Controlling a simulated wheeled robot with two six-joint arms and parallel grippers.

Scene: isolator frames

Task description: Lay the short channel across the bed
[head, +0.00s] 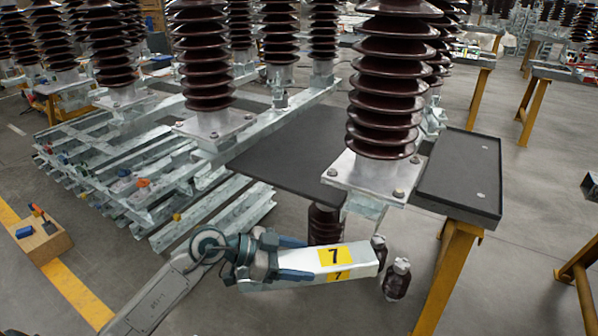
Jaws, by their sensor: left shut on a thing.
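My left gripper (298,259) comes in from the lower left and is shut on the short channel (358,258). The channel is a pale metal length with yellow labels reading 7. It is held roughly level, its free end pointing right, in front of a dark flat-topped bed (458,178). The bed has a raised rim and a yellow leg. Part of its top is hidden by a brown ribbed insulator on a metal plate (372,178). My right gripper is not in view.
Small brown insulators (397,280) stand just beyond the channel's free end. Several galvanised channels (210,212) lie stacked at left. A wooden block with tools (45,240) sits on the floor at far left. Open floor lies at right, with another yellow leg (583,295) at the edge.

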